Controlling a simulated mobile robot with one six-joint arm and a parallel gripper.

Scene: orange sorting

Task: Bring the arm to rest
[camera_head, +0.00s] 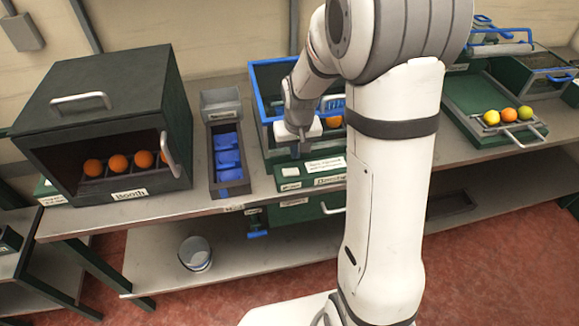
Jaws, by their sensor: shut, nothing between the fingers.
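My white arm stands in the middle of the head view, and its upper part reaches down to the left. My gripper (297,150) hangs low at the front of a blue-rimmed green crate (258,100) on the bench. Its fingers are small in this view; they are shut and hold nothing. My arm hides part of the crate and the bench behind it. An orange (332,121) shows inside the crate, to the right of my gripper.
A dark booth (110,105) with several oranges stands at the left. A tray with blue compartments (228,160) sits right of it. A green tray (470,115) with citrus fruits is at the right. A bucket (195,254) stands on the lower shelf (270,250).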

